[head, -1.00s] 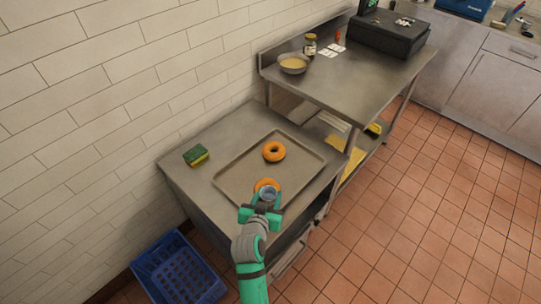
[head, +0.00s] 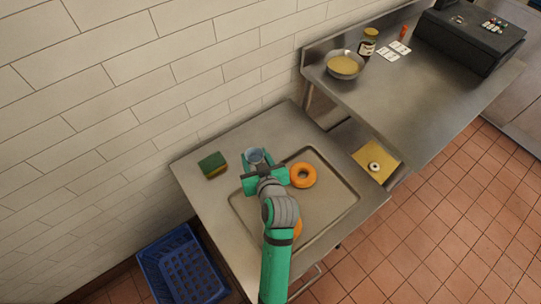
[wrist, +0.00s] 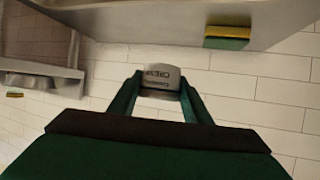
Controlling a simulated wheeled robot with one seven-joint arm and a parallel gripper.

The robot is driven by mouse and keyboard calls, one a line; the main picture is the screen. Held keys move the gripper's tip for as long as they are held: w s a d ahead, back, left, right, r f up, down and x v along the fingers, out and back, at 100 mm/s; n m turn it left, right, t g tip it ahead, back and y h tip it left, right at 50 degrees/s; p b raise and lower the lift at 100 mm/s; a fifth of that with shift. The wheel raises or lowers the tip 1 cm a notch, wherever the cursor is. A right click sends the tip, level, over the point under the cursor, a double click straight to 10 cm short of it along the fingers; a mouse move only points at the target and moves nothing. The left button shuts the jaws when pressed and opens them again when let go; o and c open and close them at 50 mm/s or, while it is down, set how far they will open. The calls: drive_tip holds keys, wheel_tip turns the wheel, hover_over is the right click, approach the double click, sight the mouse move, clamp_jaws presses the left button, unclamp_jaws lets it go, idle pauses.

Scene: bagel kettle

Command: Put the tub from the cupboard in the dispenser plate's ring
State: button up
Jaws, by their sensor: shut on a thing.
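My gripper (head: 257,160) is shut on a small grey-white tub (head: 254,153), held above the far left part of the baking tray. In the wrist view the tub (wrist: 160,76) sits between the two green fingers (wrist: 161,88), with dark lettering on its side. The cupboard is not clearly seen.
The tray (head: 335,212) holds an orange bagel (head: 303,175) and another partly hidden by my arm. A sponge (head: 212,165) lies left. The higher table (head: 420,110) carries a bowl (head: 345,65), a jar (head: 368,42) and a black machine (head: 470,38). A blue crate (head: 180,265) stands on the floor.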

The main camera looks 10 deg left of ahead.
drive_tip(key=w+f, duration=0.2)
drive_tip(key=w, duration=0.1)
drive_tip(key=w+d+f, duration=0.1)
drive_tip(key=w+f, duration=0.4)
drive_tip(key=w, duration=0.1)
drive_tip(key=shift+w+d+f, duration=0.15)
drive_tip(key=shift+w+f, duration=0.55)
drive_tip(key=shift+f, duration=0.1)
wheel_tip(320, 180, down, 3)
drive_tip(key=shift+d+f, duration=0.1)
drive_tip(key=shift+w, duration=0.15)
drive_tip(key=shift+f, duration=0.1)
